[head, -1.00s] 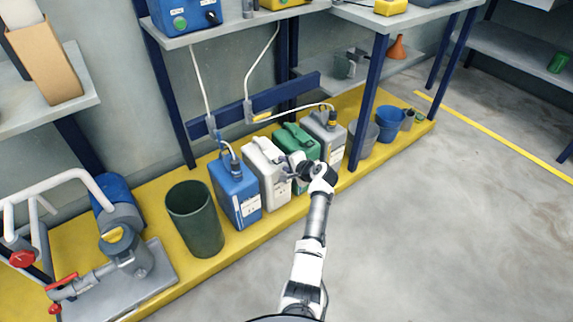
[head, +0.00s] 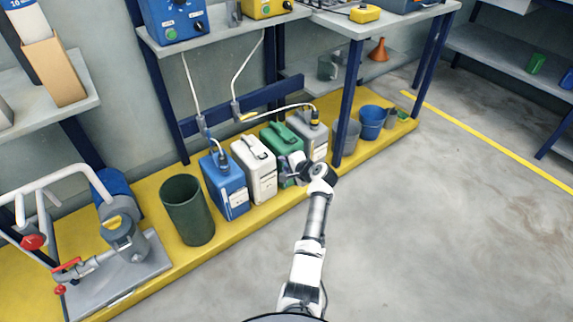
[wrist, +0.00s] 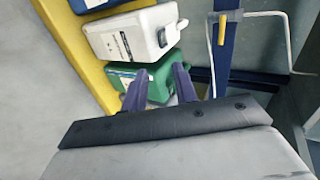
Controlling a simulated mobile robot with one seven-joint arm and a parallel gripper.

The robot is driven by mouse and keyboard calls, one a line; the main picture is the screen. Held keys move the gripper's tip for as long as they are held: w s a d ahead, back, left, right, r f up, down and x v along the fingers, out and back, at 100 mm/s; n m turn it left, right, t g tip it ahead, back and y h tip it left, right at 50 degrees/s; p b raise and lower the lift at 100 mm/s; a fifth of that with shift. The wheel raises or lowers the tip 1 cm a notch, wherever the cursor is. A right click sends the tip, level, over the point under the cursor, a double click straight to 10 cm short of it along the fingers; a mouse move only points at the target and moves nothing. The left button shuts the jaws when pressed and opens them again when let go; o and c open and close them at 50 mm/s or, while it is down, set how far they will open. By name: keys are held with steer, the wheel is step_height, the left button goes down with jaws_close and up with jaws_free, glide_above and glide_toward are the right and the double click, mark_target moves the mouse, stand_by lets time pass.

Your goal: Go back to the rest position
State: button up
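My gripper (head: 290,168) is at the end of my arm, in front of the green canister (head: 282,139) in the head view. In the wrist view its two dark fingers (wrist: 160,88) stand apart with a gap between them, and nothing is held there. The green canister (wrist: 152,75) lies beyond the fingertips, partly covered by them. The white canister (wrist: 132,35) is beside it and also shows in the head view (head: 256,172). I cannot tell whether a finger touches the green canister.
A blue canister (head: 226,188) and a grey canister (head: 309,136) share the yellow platform (head: 262,214). The grey floor (head: 430,235) at right is clear.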

steer(key=shift+s+d+r, duration=0.25)
steer(key=shift+s+d, duration=0.05)
steer(key=shift+s, duration=0.1)
